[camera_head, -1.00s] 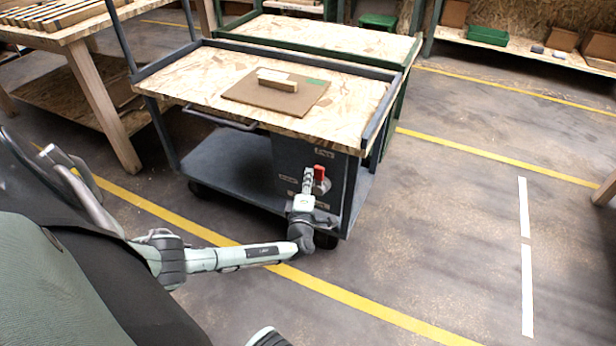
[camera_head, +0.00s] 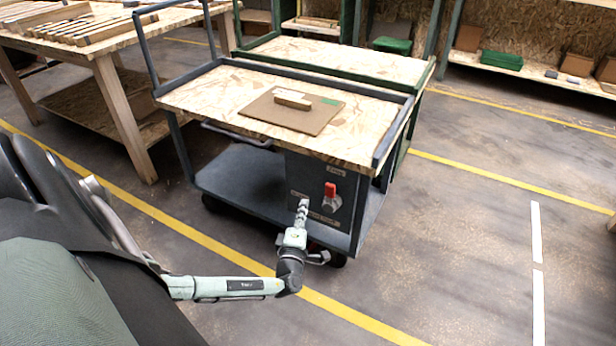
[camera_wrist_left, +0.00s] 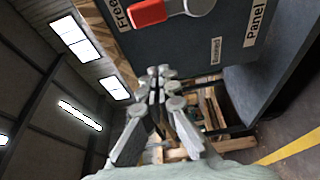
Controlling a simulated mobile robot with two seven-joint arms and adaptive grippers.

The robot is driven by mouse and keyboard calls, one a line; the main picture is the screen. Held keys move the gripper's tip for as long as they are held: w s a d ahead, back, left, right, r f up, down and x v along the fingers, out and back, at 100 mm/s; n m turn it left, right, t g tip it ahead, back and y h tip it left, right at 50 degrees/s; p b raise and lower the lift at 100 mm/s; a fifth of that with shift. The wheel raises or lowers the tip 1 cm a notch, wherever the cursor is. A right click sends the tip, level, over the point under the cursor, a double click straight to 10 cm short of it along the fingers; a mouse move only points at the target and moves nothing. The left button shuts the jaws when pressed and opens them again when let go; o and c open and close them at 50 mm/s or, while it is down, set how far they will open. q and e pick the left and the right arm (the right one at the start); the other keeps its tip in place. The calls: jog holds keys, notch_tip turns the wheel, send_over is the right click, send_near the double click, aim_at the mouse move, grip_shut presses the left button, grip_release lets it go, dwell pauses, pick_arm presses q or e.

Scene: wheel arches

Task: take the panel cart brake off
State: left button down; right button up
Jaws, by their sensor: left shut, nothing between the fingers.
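The panel cart (camera_head: 232,176) is dark grey with a chipboard top. A dark panel on its end carries a brake lever with a red handle (camera_head: 330,189), which stands upright. In the left wrist view the red handle (camera_wrist_left: 148,12) points toward a label (camera_wrist_left: 122,12) reading "Free". A label there reads "Panel" (camera_wrist_left: 256,24); a smaller one (camera_wrist_left: 216,52) is hard to read. My left gripper (camera_head: 304,203) is shut and empty, left of and slightly below the handle, apart from it. Its fingertips also show in the left wrist view (camera_wrist_left: 160,75). My right gripper is out of view.
A brown board (camera_head: 292,112) with a small block lies on the cart top. A green-framed cart (camera_head: 340,60) stands close behind. A wooden table (camera_head: 105,38) is at the left. The floor to the right, with yellow and white lines, is clear.

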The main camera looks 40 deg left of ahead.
pick_arm(q)
jog(key=shift+v, duration=1.1)
jog(key=shift+f, duration=0.1)
